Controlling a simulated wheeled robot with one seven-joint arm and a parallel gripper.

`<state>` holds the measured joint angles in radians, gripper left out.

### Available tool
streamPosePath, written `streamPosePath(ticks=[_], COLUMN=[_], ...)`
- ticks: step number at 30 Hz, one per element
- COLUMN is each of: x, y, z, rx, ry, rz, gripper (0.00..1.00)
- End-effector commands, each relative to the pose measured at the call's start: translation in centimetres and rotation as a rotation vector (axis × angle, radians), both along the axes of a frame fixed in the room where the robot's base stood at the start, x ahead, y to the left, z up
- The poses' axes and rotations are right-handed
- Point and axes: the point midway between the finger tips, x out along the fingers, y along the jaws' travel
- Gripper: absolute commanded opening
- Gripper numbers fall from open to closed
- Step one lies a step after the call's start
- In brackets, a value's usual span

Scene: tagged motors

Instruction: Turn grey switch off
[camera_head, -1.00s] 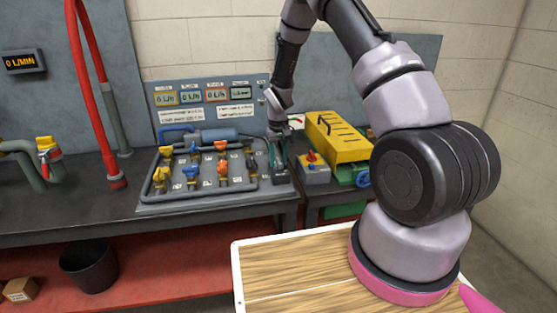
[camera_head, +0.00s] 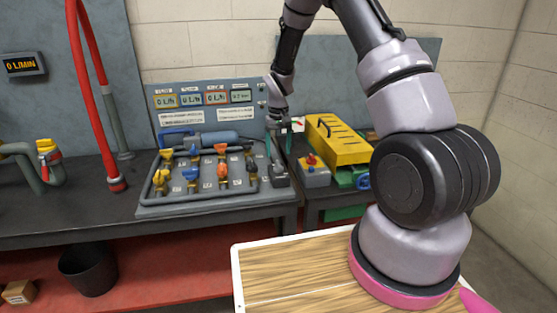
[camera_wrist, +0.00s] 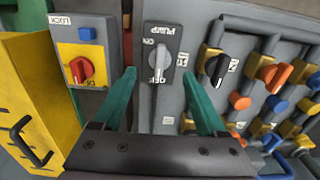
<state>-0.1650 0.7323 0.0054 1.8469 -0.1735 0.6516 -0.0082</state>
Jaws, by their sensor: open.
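The grey switch (camera_wrist: 160,58) is a grey knob on a dark plate marked PUMP, with ON and OFF labels, in the middle of the wrist view. Its handle lies along the length of the plate, with one end by the OFF label. In the head view its plate (camera_head: 279,180) is at the right end of the bench panel. My gripper (camera_wrist: 158,76) is open and empty, with one green finger on each side of the switch in the picture. I cannot tell whether they touch it. In the head view my gripper (camera_head: 279,152) is just above the plate.
A grey box with a red knob (camera_wrist: 81,69) on a yellow plate is left of the switch. A yellow box (camera_head: 338,138) stands further right. Pipes with coloured valves (camera_head: 208,172) and a black-handled valve (camera_wrist: 217,68) are on the other side.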

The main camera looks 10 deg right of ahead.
Motion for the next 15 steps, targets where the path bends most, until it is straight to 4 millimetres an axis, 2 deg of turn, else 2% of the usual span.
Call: streamPosePath(ticks=[1,6,10,15], x=[0.1,0.1,0.0,0.0], y=[0.0,0.0,0.0,0.0], z=[1.2,4.0,5.1,5.4], rx=[0.000,0.000,0.000,0.000], ry=[-0.004,-0.002,-0.001,0.000], rz=[0.000,0.001,0.001,0.001], gripper=[0.74,0.74,0.74,0.74])
